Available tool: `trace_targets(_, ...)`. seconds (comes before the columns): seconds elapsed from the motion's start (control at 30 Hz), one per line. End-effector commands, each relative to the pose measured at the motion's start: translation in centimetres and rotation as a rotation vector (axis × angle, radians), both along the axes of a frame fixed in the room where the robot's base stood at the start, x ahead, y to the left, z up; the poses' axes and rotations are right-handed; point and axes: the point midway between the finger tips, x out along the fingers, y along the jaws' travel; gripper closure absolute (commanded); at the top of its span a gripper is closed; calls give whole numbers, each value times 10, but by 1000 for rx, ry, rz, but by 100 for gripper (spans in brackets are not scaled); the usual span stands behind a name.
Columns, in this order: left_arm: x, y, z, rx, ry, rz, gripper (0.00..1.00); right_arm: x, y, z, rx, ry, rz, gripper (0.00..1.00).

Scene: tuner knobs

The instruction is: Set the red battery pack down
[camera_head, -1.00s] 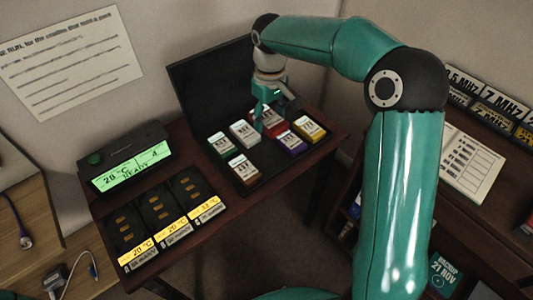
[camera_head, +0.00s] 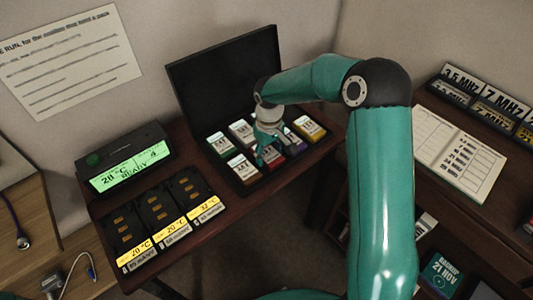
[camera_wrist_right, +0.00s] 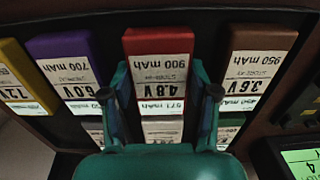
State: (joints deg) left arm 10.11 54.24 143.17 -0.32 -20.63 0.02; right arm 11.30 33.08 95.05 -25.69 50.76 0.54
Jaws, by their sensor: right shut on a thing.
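The red battery pack (camera_head: 271,157) is in the open black case, in the front row between the brown pack (camera_head: 242,167) and the purple pack (camera_head: 294,144). My right gripper (camera_head: 268,148) is shut on it from above. In the right wrist view the red pack (camera_wrist_right: 158,45) shows between the two teal fingers (camera_wrist_right: 163,98), in line with its neighbours. I cannot tell whether its underside touches the case floor. The gripper partly covers the pack in the head view. My left gripper is out of view.
A yellow pack (camera_head: 309,128), a green pack (camera_head: 220,144) and a white-labelled pack (camera_head: 241,131) also lie in the case. Its raised lid (camera_head: 228,75) stands behind. A green-lit display (camera_head: 128,167) and charger bays (camera_head: 160,208) are to the left.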

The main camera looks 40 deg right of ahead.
Motion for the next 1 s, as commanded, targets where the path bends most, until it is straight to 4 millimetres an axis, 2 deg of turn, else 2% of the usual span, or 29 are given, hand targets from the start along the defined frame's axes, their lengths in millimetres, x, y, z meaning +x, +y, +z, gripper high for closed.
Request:
trace_targets(0.23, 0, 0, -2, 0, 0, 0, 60, 0, 0, -2, 0, -1, 1, 80)
trace_targets(0.27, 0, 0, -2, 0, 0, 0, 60, 0, 0, -2, 0, 0, 1, 39)
trace_targets(0.4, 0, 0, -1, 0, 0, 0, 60, 0, 0, -1, 0, 0, 1, 15)
trace_targets(0.77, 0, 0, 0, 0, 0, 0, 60, 1, 1, 1, 0, 0, 2, 15)
trace_targets(0.87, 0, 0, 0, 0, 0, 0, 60, 1, 1, 6, -1, -2, 2, 15)
trace_targets(1.0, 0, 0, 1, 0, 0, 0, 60, 2, 1, 26, -2, -6, 2, 15)
